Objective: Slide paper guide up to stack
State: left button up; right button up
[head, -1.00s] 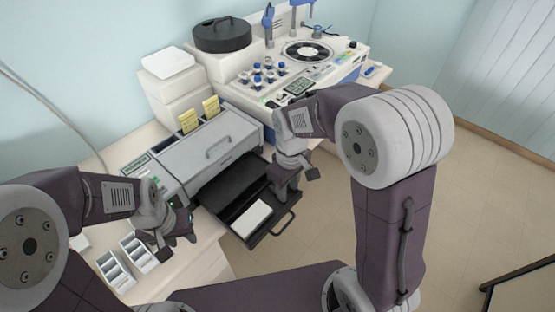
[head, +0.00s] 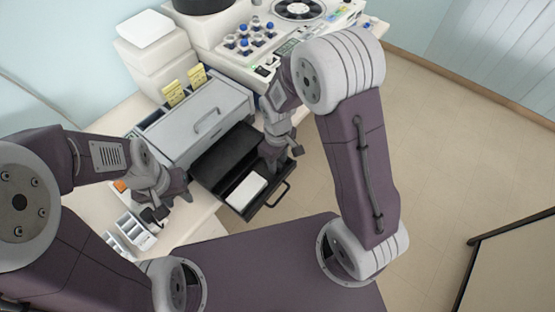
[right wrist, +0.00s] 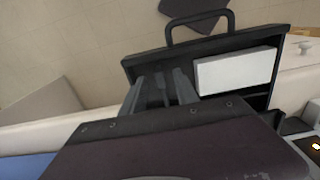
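A white paper stack (head: 246,190) lies in the pulled-out black tray (head: 237,150); it also shows in the right wrist view (right wrist: 236,71). My right gripper (head: 272,163) reaches down into the tray beside the stack. In the right wrist view its fingers (right wrist: 163,90) stand apart, left of the stack, with a gap to it. A narrow dark piece between them may be the paper guide, but I cannot tell it clearly from the black tray. My left gripper (head: 163,207) is over the table left of the tray; its finger opening is unclear.
The tray handle (head: 279,196) sticks out over the floor. White slide racks (head: 136,230) stand by my left gripper. A machine with blue-capped bottles (head: 250,40) is at the back.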

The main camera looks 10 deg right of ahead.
jog(key=shift+s, duration=0.15)
jog(key=shift+w, duration=0.2)
grip_shut()
dwell(1.0)
